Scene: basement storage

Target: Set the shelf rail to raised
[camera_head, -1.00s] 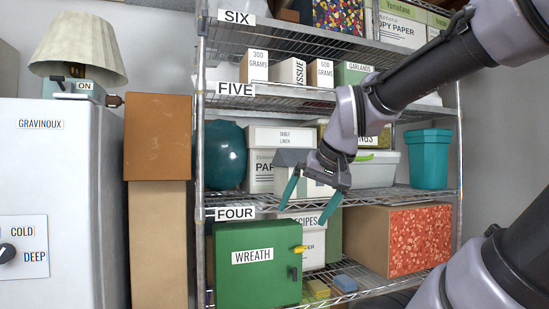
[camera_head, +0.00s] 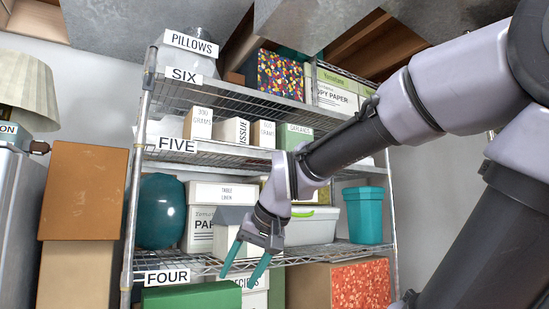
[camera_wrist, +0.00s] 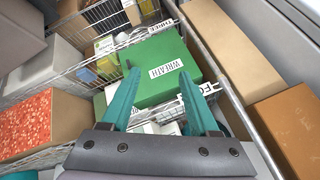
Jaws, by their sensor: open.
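The wire shelf unit (camera_head: 131,220) stands ahead, with levels labelled FOUR (camera_head: 167,277), FIVE (camera_head: 177,146) and SIX (camera_head: 184,76). I cannot pick out with certainty which part is the shelf rail or how it is set. Wire edging (camera_wrist: 103,70) shows along a shelf in the wrist view. My gripper (camera_head: 238,280) points down in front of the shelf marked FOUR, teal fingers apart with nothing between them. In the wrist view my gripper (camera_wrist: 159,76) is over the green WREATH box (camera_wrist: 150,92).
A teal bin (camera_head: 364,215), a dark teal ball (camera_head: 161,212) and white boxes (camera_head: 199,230) stand on level FOUR. A red-speckled box (camera_head: 361,285) is below. Brown boxes (camera_head: 83,190) stand at the left. My arm covers part of the shelves.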

